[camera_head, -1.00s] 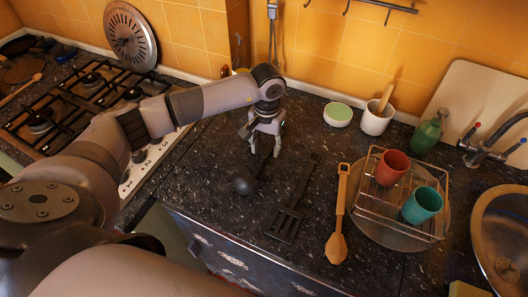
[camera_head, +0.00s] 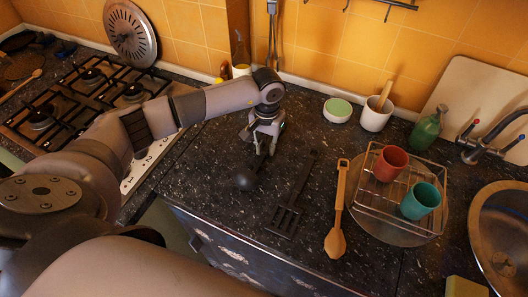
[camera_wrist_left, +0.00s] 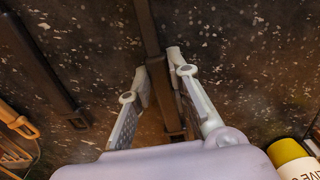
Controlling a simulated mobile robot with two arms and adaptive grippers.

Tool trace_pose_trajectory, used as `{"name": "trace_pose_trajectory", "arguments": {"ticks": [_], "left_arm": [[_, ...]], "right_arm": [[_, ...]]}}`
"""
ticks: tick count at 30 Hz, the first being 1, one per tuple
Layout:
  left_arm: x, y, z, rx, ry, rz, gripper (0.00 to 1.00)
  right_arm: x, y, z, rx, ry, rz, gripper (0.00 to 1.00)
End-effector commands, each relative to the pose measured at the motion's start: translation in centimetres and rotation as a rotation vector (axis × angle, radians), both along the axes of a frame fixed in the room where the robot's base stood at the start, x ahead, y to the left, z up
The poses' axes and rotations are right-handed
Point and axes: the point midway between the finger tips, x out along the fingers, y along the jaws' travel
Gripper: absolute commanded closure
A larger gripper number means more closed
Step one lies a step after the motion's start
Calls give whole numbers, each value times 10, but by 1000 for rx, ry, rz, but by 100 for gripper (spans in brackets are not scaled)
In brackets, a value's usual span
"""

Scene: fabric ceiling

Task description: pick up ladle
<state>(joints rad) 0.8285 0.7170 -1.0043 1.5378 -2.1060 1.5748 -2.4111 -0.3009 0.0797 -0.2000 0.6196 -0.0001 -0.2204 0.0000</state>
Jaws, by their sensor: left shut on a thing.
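The black ladle (camera_head: 244,179) is on the dark speckled counter, with its round bowl toward the front edge. My left gripper (camera_head: 262,146) is over its handle, coming down from above. In the left wrist view the dark handle (camera_wrist_left: 151,35) runs between the two fingers of the left gripper (camera_wrist_left: 158,78), which is shut on it. The gripper hides part of the handle in the head view. I cannot tell whether the ladle is lifted off the counter. My right gripper is not in view.
A black slotted spatula (camera_head: 287,212) and a wooden spoon (camera_head: 337,218) lie right of the ladle. A wire rack (camera_head: 372,207) holds a red cup (camera_head: 391,163) and a teal cup (camera_head: 421,200). A gas stove (camera_head: 85,105) is left. A yellow-capped bottle (camera_wrist_left: 290,152) is close to the gripper.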

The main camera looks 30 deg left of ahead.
Motion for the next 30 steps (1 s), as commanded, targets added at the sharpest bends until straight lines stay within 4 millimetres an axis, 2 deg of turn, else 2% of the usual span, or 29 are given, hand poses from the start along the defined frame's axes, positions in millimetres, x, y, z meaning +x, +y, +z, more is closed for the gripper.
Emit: {"name": "trace_pose_trajectory", "arguments": {"ticks": [14,19,25,30], "left_arm": [[0,0,1,0,-1,0,100],[1,0,10,-1,-3,0,100],[2,0,43,0,-8,0,100],[2,0,91,1,-11,-2,100]], "right_arm": [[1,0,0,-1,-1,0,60],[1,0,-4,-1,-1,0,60],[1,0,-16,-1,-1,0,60],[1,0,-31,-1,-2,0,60]]}}
